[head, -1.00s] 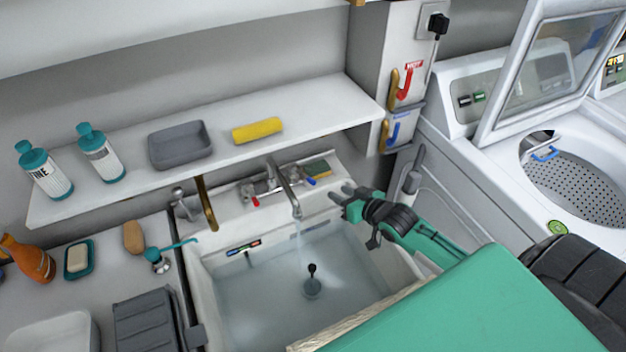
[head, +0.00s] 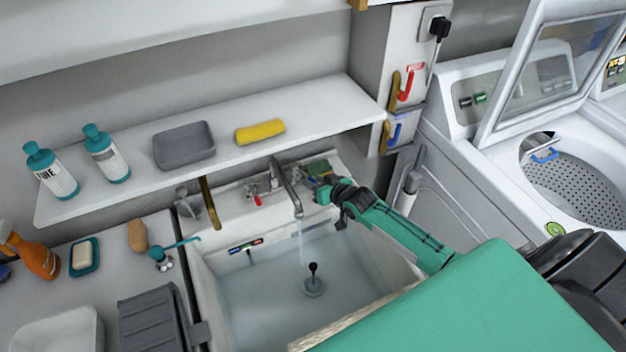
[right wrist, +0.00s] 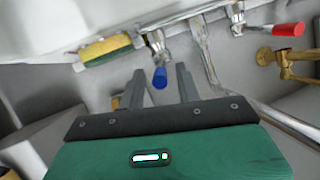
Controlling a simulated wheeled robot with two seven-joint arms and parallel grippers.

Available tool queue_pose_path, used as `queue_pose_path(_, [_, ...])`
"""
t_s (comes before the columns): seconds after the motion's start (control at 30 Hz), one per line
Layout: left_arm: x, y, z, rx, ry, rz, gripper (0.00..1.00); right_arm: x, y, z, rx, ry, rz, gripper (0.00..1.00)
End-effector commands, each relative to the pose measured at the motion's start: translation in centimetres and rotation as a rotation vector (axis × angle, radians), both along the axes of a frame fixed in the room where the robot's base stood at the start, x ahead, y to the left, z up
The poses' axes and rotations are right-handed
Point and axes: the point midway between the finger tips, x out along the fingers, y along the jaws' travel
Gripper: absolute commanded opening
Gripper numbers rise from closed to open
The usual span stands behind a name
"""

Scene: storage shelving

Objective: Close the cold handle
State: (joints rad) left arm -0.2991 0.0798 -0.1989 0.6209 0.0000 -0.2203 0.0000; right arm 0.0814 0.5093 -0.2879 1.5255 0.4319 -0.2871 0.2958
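The cold handle (right wrist: 160,77) is a small blue lever on the sink tap. In the right wrist view it lies between the two fingers of my right gripper (right wrist: 161,80), which stand apart on either side of it. In the head view my right gripper (head: 320,184) is at the tap's right side and mostly hides the blue handle. The tap spout (head: 287,190) runs a thin stream of water into the sink (head: 255,290). The red hot handle (head: 257,200) is left of the spout; it also shows in the right wrist view (right wrist: 288,30). My left gripper is not in view.
A yellow-green sponge (right wrist: 105,48) lies beside the tap, close to my right gripper. A shelf (head: 310,112) with bottles, a grey tray (head: 184,146) and a yellow sponge (head: 260,132) overhangs the sink. A washer (head: 500,150) stands at the right.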

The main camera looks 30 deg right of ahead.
Motion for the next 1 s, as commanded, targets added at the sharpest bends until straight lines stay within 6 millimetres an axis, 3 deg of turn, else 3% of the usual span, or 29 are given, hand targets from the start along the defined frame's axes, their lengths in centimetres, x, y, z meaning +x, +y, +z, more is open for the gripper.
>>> queue_pose_path(0.2, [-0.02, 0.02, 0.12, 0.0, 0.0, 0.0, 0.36, 1.23, 0.25, -0.5, -0.001, 0.0, 0.0, 0.34])
queue_pose_path(0.5, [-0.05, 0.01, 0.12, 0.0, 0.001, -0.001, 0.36, 1.35, 0.28, -0.54, -0.001, -0.001, 0.0, 0.34])
queue_pose_path(0.7, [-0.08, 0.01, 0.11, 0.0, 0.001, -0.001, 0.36, 1.34, 0.28, -0.54, -0.001, -0.001, 0.0, 0.0])
queue_pose_path(1.0, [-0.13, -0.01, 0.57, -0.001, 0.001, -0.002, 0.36, 1.37, 0.55, -0.33, 0.004, -0.003, -0.011, 0.0])
